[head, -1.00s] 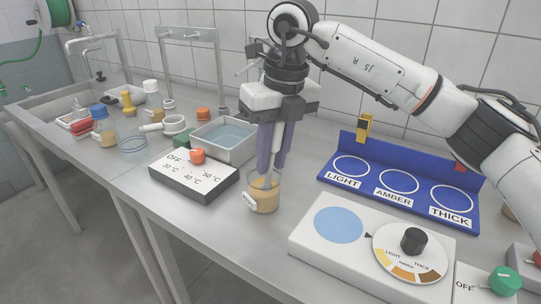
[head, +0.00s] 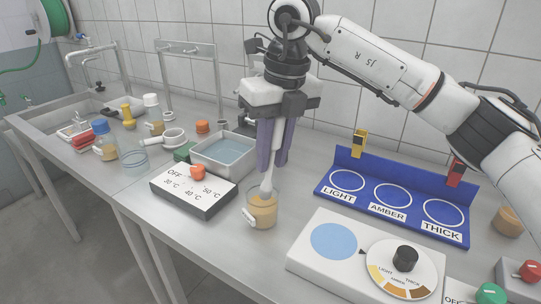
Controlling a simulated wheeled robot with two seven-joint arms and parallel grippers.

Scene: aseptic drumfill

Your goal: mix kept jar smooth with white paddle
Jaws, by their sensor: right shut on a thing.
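The jar (head: 263,213) of amber contents stands on the steel bench in front of the water tray, a white handle on its left side. My right gripper (head: 271,166) is above it, its purple fingers pointing down and shut on the white paddle (head: 267,184). The paddle runs down through the jar's mouth; its lower end is hidden in the contents or by the jar wall. My left gripper is not in view.
A heater box (head: 194,190) and steel water tray (head: 224,152) stand left of the jar. The blue rack (head: 392,205) with empty LIGHT, AMBER and THICK rings and the white dial box (head: 333,268) stand right. Bottles crowd the far left.

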